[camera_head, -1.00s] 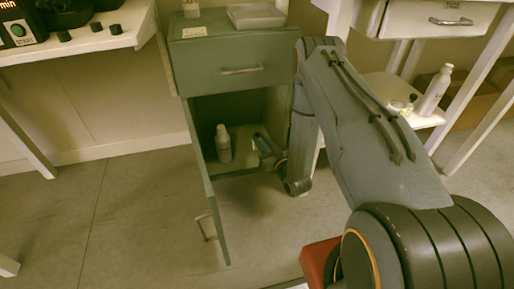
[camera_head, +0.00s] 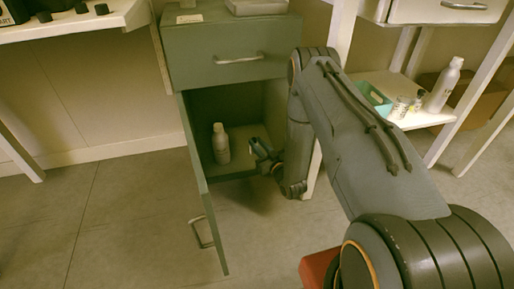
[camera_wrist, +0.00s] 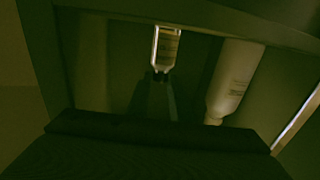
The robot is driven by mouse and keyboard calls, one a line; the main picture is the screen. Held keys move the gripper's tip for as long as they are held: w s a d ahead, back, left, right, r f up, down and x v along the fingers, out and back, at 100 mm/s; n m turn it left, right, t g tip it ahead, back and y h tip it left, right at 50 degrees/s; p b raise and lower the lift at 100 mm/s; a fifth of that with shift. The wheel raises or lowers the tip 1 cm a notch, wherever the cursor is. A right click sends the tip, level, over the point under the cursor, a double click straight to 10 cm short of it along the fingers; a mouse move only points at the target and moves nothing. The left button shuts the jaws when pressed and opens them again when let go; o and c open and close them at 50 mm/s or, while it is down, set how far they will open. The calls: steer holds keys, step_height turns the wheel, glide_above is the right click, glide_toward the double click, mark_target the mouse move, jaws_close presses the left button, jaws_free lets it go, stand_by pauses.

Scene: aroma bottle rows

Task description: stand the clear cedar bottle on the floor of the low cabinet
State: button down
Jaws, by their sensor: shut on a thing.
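The low cabinet (camera_head: 218,46) is green-grey, with its lower door open. My gripper (camera_head: 257,150) is at the right of the opening, near the cabinet floor (camera_head: 236,168). That view is dark and upside down. Whether the bottle's base touches the floor cannot be told. In the head view the bottle is too small and covered to make out clearly.
A white bottle (camera_head: 221,145) stands on the cabinet floor, left of my gripper; it also shows in the wrist view (camera_wrist: 235,80). The open door (camera_head: 203,190) bounds the left side. A right-hand shelf holds a teal bin (camera_head: 374,98), small jars and another white bottle (camera_head: 443,86).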

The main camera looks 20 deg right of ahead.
stand_by(0.3)
steer(key=c, duration=1.6)
jaws_free()
steer(key=shift+f, duration=0.1)
steer(key=shift+s, duration=0.1)
